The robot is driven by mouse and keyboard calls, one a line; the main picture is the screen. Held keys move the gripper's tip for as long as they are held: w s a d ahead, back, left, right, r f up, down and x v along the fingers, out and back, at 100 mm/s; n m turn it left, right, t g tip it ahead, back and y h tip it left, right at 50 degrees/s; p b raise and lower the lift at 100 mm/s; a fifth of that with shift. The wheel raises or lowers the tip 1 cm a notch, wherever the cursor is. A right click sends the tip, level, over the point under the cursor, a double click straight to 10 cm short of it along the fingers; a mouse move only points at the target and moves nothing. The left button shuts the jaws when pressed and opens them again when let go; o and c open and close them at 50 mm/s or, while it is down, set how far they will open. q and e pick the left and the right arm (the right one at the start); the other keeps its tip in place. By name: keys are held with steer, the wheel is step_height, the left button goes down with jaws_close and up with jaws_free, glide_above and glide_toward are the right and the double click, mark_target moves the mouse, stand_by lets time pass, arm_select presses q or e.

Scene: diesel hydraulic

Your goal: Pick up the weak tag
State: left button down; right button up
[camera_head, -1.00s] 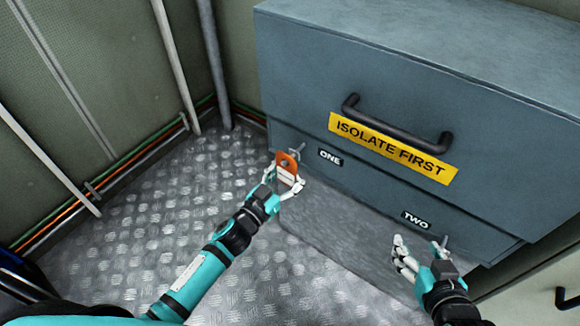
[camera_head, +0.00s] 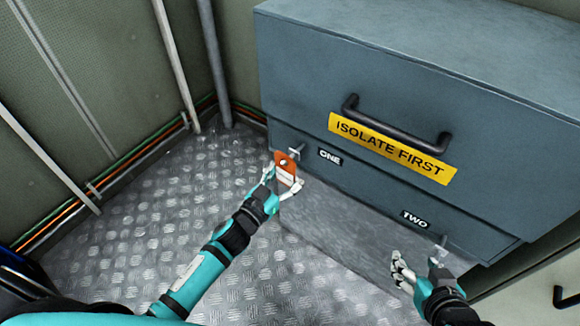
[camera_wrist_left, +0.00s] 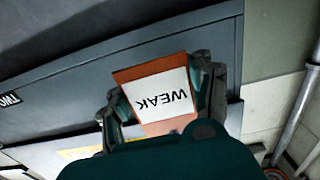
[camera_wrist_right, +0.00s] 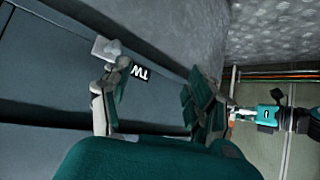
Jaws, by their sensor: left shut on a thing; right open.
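The weak tag (camera_head: 287,170) is an orange plate with a white label. In the left wrist view the tag (camera_wrist_left: 160,98) reads "WEAK" upside down. My left gripper (camera_head: 282,182) is shut on the tag, with a finger on each side of it. The tag is in front of the small metal peg (camera_head: 297,150) beside the "ONE" label; I cannot tell whether it still touches the peg. My right gripper (camera_head: 408,272) is open and empty, close to the peg (camera_head: 440,247) by the "TWO" label. The right wrist view shows its spread fingers (camera_wrist_right: 155,110).
A blue-grey cabinet (camera_head: 400,65) with a black handle (camera_head: 395,125) and a yellow "ISOLATE FIRST" sign (camera_head: 392,147) fills the right. Pipes (camera_head: 178,65) run up the left wall. The tread-plate floor (camera_head: 150,225) is clear.

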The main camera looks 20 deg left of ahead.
mark_target(285, 177)
arm_select(q)
steer(key=shift+r, duration=0.25)
arm_select(e)
steer(key=shift+s, duration=0.1)
arm_select(q)
steer(key=shift+s+a+r, duration=0.1)
steer(key=shift+s+a, duration=0.05)
steer(key=shift+s, duration=0.25)
steer(key=shift+s+a+p, duration=0.2)
steer(key=shift+s+p, duration=0.3)
steer(key=shift+s, duration=0.15)
steer(key=shift+s+a, duration=0.15)
steer(key=shift+s, duration=0.2)
arm_select(e)
steer(key=s+d+f+g+h, duration=0.1)
steer(key=s+d+f+g, duration=0.1)
steer(key=s, duration=0.3)
steer(key=shift+s+f+g, duration=0.4)
steer(key=shift+f+g, duration=0.25)
steer(key=shift+g, duration=0.25)
arm_select(q)
steer(key=shift+s, duration=0.1)
arm_select(e)
steer(key=shift+d, duration=0.1)
